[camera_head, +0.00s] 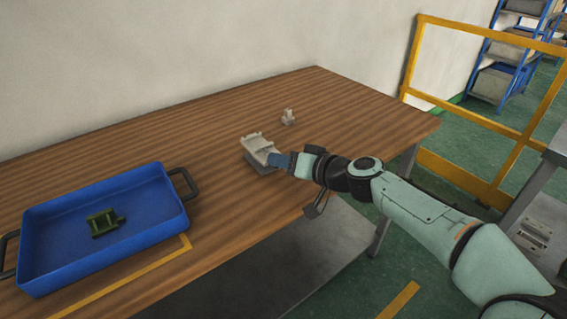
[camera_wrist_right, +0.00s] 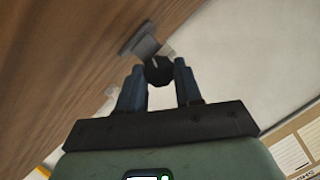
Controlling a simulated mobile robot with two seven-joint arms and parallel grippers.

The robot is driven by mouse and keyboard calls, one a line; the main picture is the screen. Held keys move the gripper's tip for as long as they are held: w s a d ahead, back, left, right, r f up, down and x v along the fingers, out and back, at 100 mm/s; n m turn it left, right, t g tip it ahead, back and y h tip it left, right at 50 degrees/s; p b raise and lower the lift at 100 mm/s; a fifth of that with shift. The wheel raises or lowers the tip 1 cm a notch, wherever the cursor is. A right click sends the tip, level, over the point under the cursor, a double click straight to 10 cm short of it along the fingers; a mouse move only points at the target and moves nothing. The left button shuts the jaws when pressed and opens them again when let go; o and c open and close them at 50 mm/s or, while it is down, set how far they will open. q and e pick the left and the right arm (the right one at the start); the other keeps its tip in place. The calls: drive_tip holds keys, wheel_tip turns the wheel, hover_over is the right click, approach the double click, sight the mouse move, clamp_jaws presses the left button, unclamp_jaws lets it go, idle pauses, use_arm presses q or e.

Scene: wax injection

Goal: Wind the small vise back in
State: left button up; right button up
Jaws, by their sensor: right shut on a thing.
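The small vise (camera_head: 259,147) is a light grey block on a darker base, standing on the wooden table near its front edge. My right gripper (camera_head: 281,161) reaches it from the right, at the vise's near end. In the right wrist view my right gripper (camera_wrist_right: 160,84) has its two fingers on either side of a dark round knob (camera_wrist_right: 158,70), shut on it. Behind the knob a grey part of the vise (camera_wrist_right: 143,46) shows. The knob is hidden by the fingers in the head view. My left gripper is in neither view.
A blue tray (camera_head: 40,281) with black handles stands on the table (camera_head: 220,120) at the left, with a green part (camera_head: 103,222) in it. A small pale fixture (camera_head: 288,117) stands behind the vise. A yellow barrier (camera_head: 462,176) is at the right.

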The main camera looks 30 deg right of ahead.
drive_tip(key=m, duration=0.1)
drive_tip(key=m+y, duration=0.1)
drive_tip(key=m+t+y, duration=0.1)
drive_tip(key=m, duration=0.1)
drive_tip(key=shift+d+f, duration=0.2)
drive_tip(key=shift+f, duration=0.05)
drive_tip(key=m, duration=0.2)
drive_tip(key=m+t+y, duration=0.1)
drive_tip(key=m, duration=0.2)
drive_tip(key=shift+f+t+y, duration=0.15)
drive_tip(key=shift+t+y, duration=0.15)
idle(0.4)
drive_tip(key=o, duration=1.1)
drive_tip(key=shift+c, duration=0.2)
drive_tip(key=shift+s, duration=0.1)
use_arm(q)
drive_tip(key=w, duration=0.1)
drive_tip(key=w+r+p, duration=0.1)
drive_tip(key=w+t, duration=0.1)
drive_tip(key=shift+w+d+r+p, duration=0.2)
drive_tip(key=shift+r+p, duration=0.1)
drive_tip(key=shift+p, duration=0.05)
use_arm(e)
drive_tip(key=v, duration=1.3)
drive_tip(key=shift+d+f, duration=0.1)
